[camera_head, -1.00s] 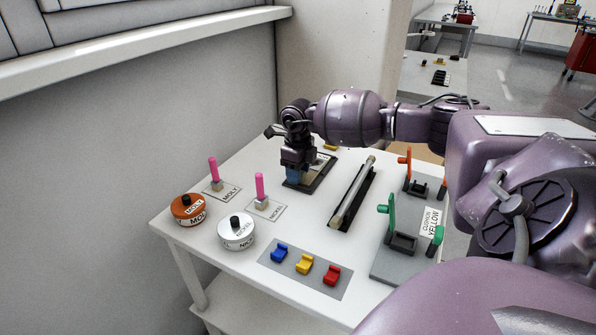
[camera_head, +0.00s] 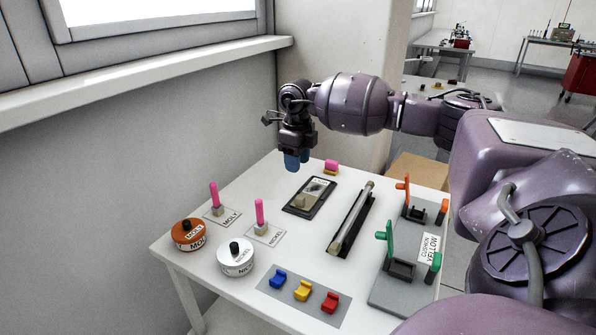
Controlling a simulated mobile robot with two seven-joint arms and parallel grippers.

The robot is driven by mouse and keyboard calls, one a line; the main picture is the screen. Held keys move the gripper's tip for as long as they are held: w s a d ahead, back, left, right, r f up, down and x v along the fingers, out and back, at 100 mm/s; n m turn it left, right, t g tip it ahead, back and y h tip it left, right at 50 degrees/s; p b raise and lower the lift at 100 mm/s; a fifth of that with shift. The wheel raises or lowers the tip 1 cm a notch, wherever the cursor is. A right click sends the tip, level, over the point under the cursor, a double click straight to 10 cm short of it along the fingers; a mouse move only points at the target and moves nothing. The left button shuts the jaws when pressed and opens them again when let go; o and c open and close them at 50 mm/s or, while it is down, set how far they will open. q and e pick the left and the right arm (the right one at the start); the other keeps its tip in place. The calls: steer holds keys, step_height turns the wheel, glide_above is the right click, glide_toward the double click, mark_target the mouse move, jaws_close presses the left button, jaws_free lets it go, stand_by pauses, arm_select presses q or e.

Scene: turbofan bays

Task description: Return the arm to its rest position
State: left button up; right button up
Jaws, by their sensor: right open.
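My right arm reaches in from the right across the far side of the white table (camera_head: 230,290). My right gripper (camera_head: 297,162) points down with blue fingertips. It is open and hangs above the far left part of the table, higher than the black-framed tray (camera_head: 292,208). Nothing shows between its fingers, and it looks clear of the tray. My left gripper is not in the picture.
A metal rod (camera_head: 352,215) lies in a black holder. Orange and white tins (camera_head: 188,234) (camera_head: 236,257), pink-handled pieces (camera_head: 214,197), and blue, yellow and red blocks (camera_head: 303,290) stand on the table. A fixture with green and orange levers (camera_head: 390,243) stands right. A wall ledge (camera_head: 150,80) runs left.

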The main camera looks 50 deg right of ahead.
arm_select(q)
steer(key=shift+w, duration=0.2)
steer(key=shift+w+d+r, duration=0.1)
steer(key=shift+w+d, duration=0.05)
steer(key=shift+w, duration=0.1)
